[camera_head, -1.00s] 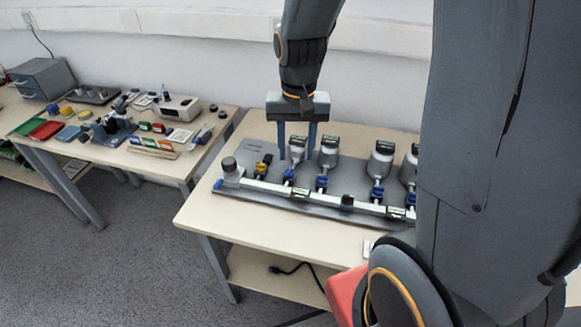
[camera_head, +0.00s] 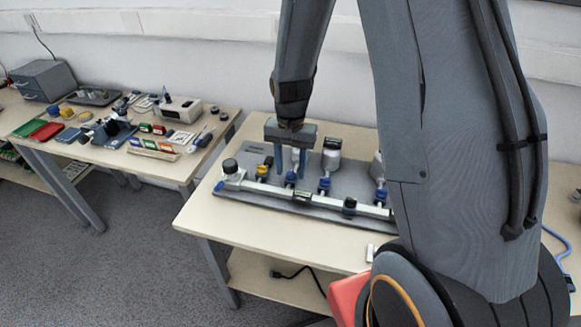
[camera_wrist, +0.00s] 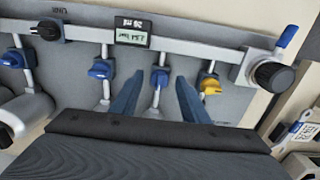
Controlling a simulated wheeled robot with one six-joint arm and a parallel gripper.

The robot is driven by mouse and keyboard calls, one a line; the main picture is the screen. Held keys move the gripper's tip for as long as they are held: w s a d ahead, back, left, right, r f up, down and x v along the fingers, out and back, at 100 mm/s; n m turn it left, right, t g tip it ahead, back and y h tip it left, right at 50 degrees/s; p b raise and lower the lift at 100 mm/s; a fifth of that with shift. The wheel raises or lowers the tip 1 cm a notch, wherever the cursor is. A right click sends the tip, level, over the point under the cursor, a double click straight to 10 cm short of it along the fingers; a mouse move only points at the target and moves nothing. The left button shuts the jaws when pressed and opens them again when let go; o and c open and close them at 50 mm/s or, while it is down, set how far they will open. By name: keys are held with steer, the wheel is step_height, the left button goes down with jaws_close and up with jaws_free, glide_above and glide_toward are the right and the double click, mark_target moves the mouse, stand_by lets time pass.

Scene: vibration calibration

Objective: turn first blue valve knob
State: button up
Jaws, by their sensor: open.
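The first blue valve knob (camera_wrist: 159,76) sits on a thin branch of the grey pipe panel, beside a yellow knob (camera_wrist: 207,86). In the head view this blue knob (camera_head: 291,178) is partly visible below and between my fingers. My gripper (camera_wrist: 160,82) is open, pointing at the panel. In the wrist view its two blue fingers lie on either side of the blue knob's branch, with the tips near the knob. I cannot tell whether they touch it. In the head view my gripper (camera_head: 290,176) is low over the panel.
More blue knobs (camera_wrist: 101,69) stand along the white pipe, with gauges (camera_head: 332,152) behind them. A black handwheel (camera_wrist: 271,76) is at the pipe's end, and a small display (camera_wrist: 132,33) is on the pipe. A cluttered second table (camera_head: 160,165) stands to the left.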

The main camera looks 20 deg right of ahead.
steer(key=shift+f, duration=0.15)
steer(key=c, duration=1)
